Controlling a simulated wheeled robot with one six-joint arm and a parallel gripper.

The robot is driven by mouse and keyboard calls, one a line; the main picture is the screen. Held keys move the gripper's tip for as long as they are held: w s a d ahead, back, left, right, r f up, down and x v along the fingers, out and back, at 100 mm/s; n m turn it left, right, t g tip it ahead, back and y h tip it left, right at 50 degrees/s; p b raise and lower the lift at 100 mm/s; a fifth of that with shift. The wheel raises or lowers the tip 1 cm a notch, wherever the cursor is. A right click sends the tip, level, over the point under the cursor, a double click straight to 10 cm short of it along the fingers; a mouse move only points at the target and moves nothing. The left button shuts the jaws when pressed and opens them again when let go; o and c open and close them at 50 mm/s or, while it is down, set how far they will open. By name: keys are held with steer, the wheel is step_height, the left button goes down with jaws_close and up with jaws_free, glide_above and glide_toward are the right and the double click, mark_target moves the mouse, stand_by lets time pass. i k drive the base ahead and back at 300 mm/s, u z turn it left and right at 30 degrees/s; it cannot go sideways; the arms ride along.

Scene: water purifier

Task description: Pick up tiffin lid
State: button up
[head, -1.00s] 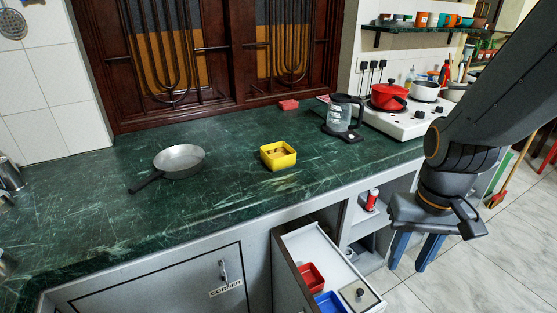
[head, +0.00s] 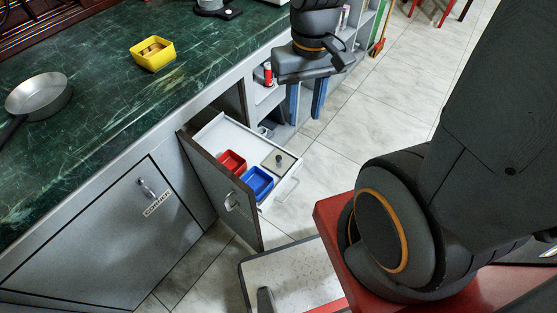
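A flat, square greyish lid with a dark knob (head: 280,161), which looks like the tiffin lid, lies in the pulled-out white drawer (head: 217,137) at its right end. A red box (head: 232,163) and a blue box (head: 258,183) sit in the drawer to its left. My gripper (head: 306,104) points down with its two blue fingers apart and nothing between them. In the picture it is above and right of the lid, apart from it; the exact height gap cannot be told.
The green counter (head: 110,95) holds a yellow box (head: 152,56) and a pan (head: 40,96). A red-and-white can (head: 268,74) stands on the shelf. Tiled floor (head: 385,90) is clear at right.

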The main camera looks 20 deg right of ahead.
mark_target(277, 162)
steer(key=u, duration=1.05)
steer(key=k, duration=1.2)
steer(key=z, duration=1.45)
steer(key=i, duration=0.5)
steer(key=z, duration=0.05)
